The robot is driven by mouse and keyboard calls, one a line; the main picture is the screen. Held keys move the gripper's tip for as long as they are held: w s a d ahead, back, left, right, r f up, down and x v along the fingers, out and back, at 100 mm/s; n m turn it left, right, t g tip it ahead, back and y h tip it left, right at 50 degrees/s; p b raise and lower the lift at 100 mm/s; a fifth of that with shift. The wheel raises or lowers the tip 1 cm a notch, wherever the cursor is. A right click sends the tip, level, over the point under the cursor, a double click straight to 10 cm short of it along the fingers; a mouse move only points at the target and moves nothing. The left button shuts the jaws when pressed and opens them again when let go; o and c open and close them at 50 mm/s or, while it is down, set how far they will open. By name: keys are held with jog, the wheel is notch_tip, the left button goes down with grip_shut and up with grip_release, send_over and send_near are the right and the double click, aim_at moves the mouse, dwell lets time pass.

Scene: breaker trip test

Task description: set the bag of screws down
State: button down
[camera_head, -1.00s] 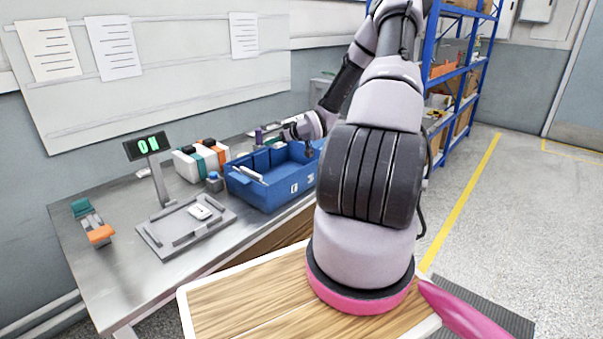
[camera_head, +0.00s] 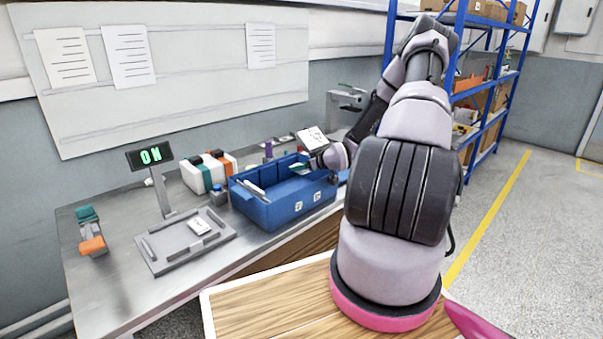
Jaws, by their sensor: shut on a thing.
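My gripper (camera_head: 316,164) is at the end of my arm, over the right back part of the blue bin (camera_head: 292,208). It is small in this view and partly hidden by my wrist. It is shut on a small pale green thing (camera_head: 300,168), which I take to be the bag of screws. The bag's shape is hard to make out. It appears to be above or inside the bin's opening; I cannot tell whether it touches the bin.
A white, orange and teal box (camera_head: 207,174), a teal and orange device (camera_head: 90,232) and a tilted white card (camera_head: 312,138) also show. Blue shelving (camera_head: 462,75) stands behind.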

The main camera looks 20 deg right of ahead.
aim_at(302, 174)
jog(key=shift+f, duration=1)
jog(key=shift+f, duration=0.65)
jog(key=shift+c, duration=1)
grip_release()
